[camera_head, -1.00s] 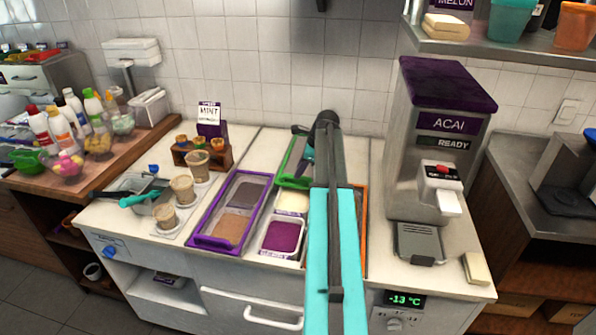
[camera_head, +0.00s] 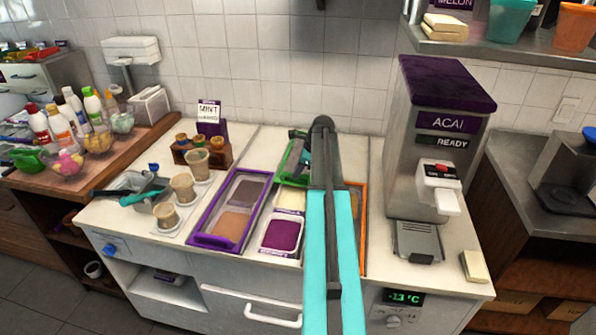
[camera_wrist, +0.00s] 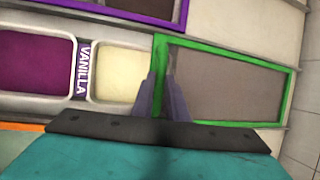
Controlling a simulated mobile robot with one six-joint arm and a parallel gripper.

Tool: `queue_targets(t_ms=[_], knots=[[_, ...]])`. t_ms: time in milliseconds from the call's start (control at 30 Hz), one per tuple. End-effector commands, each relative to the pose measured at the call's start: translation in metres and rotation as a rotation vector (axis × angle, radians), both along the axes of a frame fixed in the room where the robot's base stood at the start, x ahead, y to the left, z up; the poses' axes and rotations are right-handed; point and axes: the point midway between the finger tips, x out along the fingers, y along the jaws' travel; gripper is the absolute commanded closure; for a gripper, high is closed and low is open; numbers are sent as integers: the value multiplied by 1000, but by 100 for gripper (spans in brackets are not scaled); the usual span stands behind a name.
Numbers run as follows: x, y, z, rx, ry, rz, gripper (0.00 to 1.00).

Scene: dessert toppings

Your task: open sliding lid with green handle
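The green-framed lid (camera_head: 293,160) lies at the back of its bay, with a dark see-through panel (camera_wrist: 225,85) in the wrist view. Its near green edge, the handle (camera_wrist: 161,62), lies between the two fingers of my gripper (camera_wrist: 162,80). The fingers sit close against both sides and look shut on it. In the head view my arm hides the fingers and part of the lid. The cream vanilla tub (camera_wrist: 122,72) is uncovered beside the green edge. The purple tub (camera_head: 281,236) in front of it is uncovered too.
A purple-framed lid (camera_head: 212,241) covers the bay to the left. An orange frame (camera_head: 363,240) is on the right, partly behind my arm. The acai machine (camera_head: 440,130) stands at the right. Cups (camera_head: 183,187) and a topping rack (camera_head: 218,155) stand at the left.

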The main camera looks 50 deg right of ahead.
Motion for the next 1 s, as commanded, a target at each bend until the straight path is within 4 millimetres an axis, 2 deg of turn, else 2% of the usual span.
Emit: queue_targets(t_ms=[267,700,1000], knots=[[3,-4,1,-1,-1,1,100],[24,-35,1,-1,-1,1,100],[26,-38,1,-1,-2,2,100]])
